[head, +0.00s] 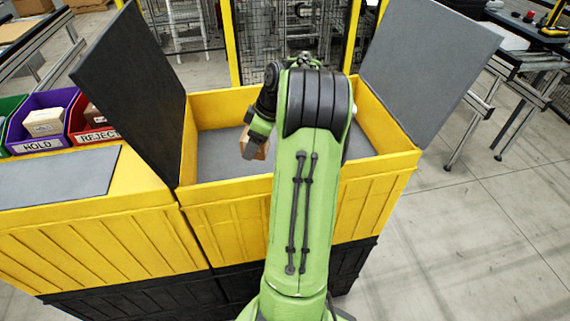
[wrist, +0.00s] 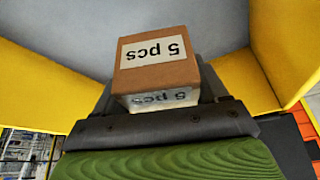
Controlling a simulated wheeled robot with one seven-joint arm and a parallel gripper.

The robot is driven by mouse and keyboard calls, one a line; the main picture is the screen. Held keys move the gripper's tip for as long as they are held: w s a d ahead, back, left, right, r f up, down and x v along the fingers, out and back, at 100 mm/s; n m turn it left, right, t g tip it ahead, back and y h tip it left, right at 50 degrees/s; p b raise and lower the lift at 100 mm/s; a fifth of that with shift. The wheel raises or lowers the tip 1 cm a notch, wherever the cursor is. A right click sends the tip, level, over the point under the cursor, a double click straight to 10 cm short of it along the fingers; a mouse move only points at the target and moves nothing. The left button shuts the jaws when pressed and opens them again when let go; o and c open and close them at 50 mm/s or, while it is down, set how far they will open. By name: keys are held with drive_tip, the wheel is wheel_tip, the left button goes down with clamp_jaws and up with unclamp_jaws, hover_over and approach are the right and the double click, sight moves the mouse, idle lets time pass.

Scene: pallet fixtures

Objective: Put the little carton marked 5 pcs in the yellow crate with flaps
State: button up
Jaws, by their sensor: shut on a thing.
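The little carton (wrist: 155,75) is a brown box with white "5 pcs" labels, upside down in the wrist view. My gripper (wrist: 160,98) is shut on it. In the head view a small part of the carton (head: 256,149) shows beside my green arm, which hides most of the gripper. The yellow crate with flaps (head: 232,225) is open, its two grey flaps standing up and outward at left and right. The carton is over the crate's opening, within its walls as seen from above. Its height above the grey floor is hard to tell.
A second yellow crate (head: 95,240) with a grey lid (head: 60,178) adjoins at left. Behind it stand a purple HOLD bin (head: 42,146) and a red REJECT bin (head: 97,137) with cartons in them. A yellow-framed mesh fence rises behind.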

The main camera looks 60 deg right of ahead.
sight(253, 174)
wheel_tip(253, 174, down, 10)
drive_tip(key=shift+r+b, duration=0.25)
drive_tip(key=shift+b, duration=0.6)
drive_tip(key=shift+f, duration=0.15)
drive_tip(key=o, duration=1.1)
drive_tip(key=shift+o, duration=0.2)
